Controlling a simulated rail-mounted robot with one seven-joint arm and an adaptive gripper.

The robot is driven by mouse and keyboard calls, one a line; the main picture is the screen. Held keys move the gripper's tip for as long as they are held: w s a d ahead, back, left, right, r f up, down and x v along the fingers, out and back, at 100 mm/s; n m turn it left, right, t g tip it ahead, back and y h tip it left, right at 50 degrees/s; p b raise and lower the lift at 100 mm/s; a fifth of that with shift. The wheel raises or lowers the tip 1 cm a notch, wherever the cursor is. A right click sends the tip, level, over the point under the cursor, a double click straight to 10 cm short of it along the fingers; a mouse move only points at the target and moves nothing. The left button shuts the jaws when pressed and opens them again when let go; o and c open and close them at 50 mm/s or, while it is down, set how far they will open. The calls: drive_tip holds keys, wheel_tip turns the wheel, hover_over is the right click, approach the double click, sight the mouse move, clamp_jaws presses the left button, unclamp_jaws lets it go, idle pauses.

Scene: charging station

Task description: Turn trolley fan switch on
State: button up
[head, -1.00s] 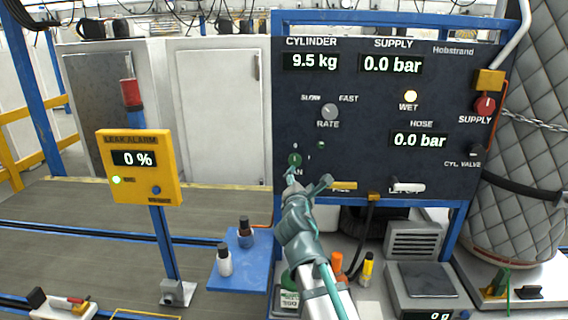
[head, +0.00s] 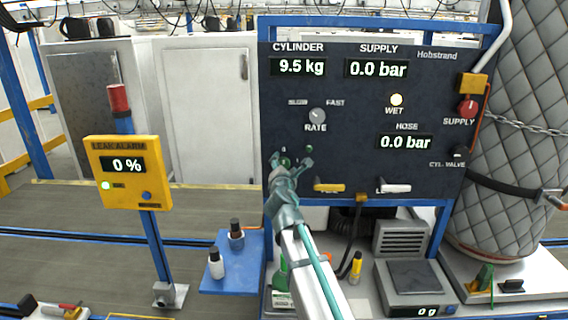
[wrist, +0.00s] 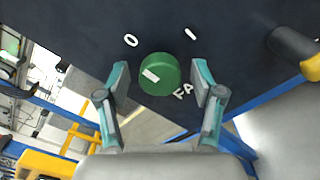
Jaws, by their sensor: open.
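The fan switch is a round green knob (wrist: 158,74) with a white pointer mark, on the dark panel in the wrist view. A "0" is printed up-left of it and a "1" up-right; the white mark sits on the knob's left part, towards the "0" side. In the head view the knob (head: 285,161) is partly hidden by my gripper (head: 291,160). My gripper (wrist: 160,76) is open, one finger on each side of the knob, with a visible gap on both sides. I cannot tell how far the fingertips are from the panel.
The dark panel (head: 360,160) also carries a rate knob (head: 317,116), a yellow handle (head: 329,188), a white handle (head: 395,188) and a red supply knob (head: 467,106). A yellow leak alarm box (head: 128,184) stands left. Bottles stand on a blue shelf (head: 232,280) below.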

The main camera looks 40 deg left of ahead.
drive_tip(key=shift+w, duration=0.1)
drive_tip(key=c, duration=1.1)
drive_tip(key=shift+c, duration=0.2)
drive_tip(key=shift+f+m+b, duration=0.1)
drive_tip(key=shift+m+b, duration=0.2)
drive_tip(key=shift+b, duration=0.25)
drive_tip(key=m+b, duration=0.3)
drive_tip(key=b, duration=0.1)
drive_tip(key=shift+f+b, duration=0.2)
drive_tip(key=shift+b, duration=0.15)
drive_tip(key=m+b, duration=0.6)
drive_tip(key=b, duration=0.1)
drive_tip(key=m+b, duration=0.4)
drive_tip(key=b, duration=0.2)
drive_tip(key=shift+f, duration=0.1)
drive_tip(key=m+b, duration=0.4)
drive_tip(key=shift+r, duration=0.2)
drive_tip(key=shift+m, duration=0.3)
